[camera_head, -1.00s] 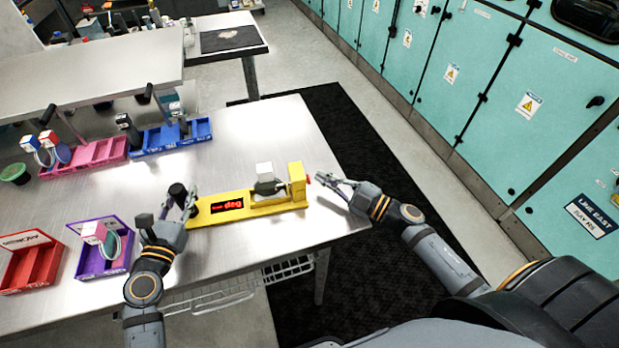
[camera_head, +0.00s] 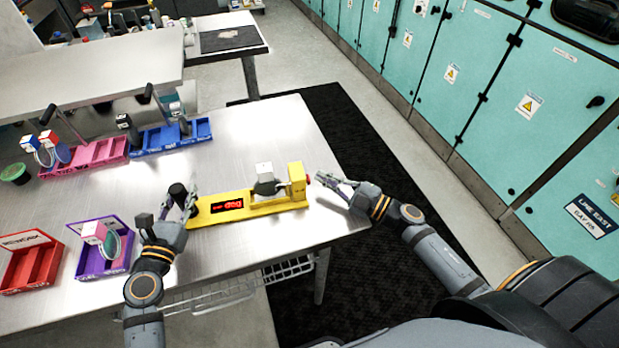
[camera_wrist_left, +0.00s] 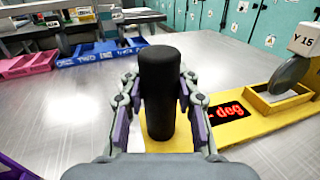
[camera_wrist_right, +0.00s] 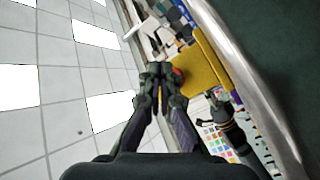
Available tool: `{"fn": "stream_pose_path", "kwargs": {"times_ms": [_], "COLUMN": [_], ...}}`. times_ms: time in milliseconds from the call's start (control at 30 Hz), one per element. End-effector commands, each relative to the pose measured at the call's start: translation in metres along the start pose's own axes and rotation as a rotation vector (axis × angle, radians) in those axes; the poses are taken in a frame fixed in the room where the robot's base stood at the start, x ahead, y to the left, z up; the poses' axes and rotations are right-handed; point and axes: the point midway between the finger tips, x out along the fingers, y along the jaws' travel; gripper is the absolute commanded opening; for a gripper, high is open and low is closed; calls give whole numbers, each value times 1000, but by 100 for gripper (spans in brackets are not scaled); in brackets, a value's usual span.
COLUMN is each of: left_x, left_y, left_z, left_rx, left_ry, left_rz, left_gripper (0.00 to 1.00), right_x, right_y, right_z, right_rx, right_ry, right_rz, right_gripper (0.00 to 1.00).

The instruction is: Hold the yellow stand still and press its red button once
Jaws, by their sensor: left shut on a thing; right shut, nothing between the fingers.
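The yellow stand (camera_head: 262,206) lies along the table's near right part. It bears a red-lit display (camera_head: 227,205), a white block marked Y 15 (camera_wrist_left: 303,40) on a grey disc, and an upright yellow end block. The red button (camera_head: 308,180) is on that block's right face. My left gripper (camera_head: 179,203) is shut on the black post (camera_wrist_left: 160,95) at the stand's left end. My right gripper (camera_head: 322,181) is shut and empty, its tips right beside the red button. In the right wrist view the button (camera_wrist_right: 178,74) shows at the fingertips; I cannot tell whether they touch.
Purple (camera_head: 95,262), red (camera_head: 32,268), pink (camera_head: 95,156) and blue (camera_head: 165,139) trays stand on the table's left side. The table's right edge runs just under my right gripper. The table behind the stand is clear.

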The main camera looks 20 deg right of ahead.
Motion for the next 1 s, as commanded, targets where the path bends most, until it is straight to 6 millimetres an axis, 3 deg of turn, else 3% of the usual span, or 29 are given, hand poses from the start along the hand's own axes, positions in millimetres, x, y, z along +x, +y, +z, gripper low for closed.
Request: {"fn": "stream_pose_path", "kwargs": {"times_ms": [1000], "left_x": [0], "left_y": [0], "left_z": [0], "left_rx": [0], "left_ry": [0], "left_rz": [0], "left_gripper": [2], "right_x": [9], "right_y": [-6], "right_z": [-7], "right_rx": [0], "right_ry": [1], "right_rz": [1], "right_gripper": [0]}}
